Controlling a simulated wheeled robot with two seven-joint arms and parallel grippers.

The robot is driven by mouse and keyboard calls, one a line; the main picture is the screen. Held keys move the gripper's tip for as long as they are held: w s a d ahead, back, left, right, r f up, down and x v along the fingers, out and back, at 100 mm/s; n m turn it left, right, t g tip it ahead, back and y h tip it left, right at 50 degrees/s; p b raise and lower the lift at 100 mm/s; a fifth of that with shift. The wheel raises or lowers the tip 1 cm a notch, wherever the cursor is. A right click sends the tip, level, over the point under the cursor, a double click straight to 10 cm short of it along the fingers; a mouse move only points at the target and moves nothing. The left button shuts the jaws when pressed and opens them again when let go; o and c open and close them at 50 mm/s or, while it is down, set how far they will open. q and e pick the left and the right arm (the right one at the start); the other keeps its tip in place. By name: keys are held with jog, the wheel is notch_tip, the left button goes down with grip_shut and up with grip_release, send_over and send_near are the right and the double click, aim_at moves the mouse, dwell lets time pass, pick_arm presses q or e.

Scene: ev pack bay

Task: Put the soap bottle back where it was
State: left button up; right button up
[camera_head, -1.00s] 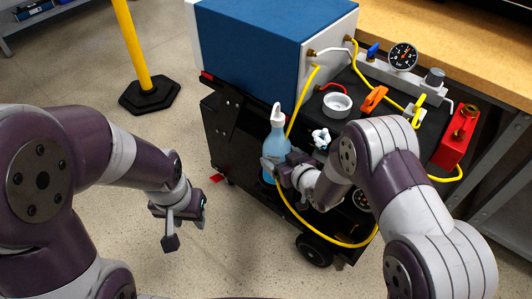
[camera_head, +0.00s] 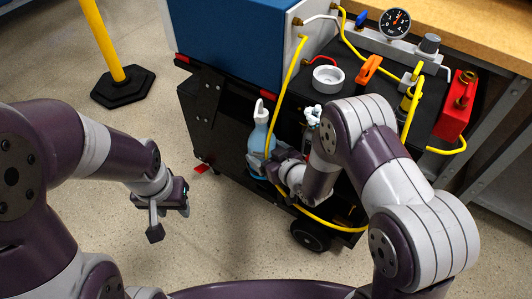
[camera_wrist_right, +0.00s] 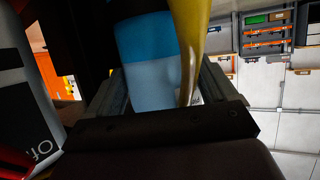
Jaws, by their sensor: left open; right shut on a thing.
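The soap bottle (camera_head: 258,141) is light blue with a white pump top. It stands about upright against the dark side of the cart, and its lower part is partly hidden by my right gripper. My right gripper (camera_head: 272,172) is shut on the bottle. In the right wrist view the blue bottle (camera_wrist_right: 148,62) sits between the two fingers (camera_wrist_right: 155,92), with a yellow hose crossing close in front of it. My left gripper (camera_head: 170,203) is open and empty, over the floor left of the cart.
The black cart (camera_head: 215,125) carries a blue box (camera_head: 235,35), a white ring-shaped cup (camera_head: 328,78), a gauge (camera_head: 395,23) and a red block (camera_head: 457,105). A yellow hose (camera_head: 290,95) hangs beside the bottle. A yellow post (camera_head: 103,40) on a black base stands left.

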jog(key=shift+f, duration=0.2)
jog(key=o, duration=1)
jog(key=shift+r, duration=0.3)
jog(key=p+v, duration=0.5)
jog(key=v, duration=0.7)
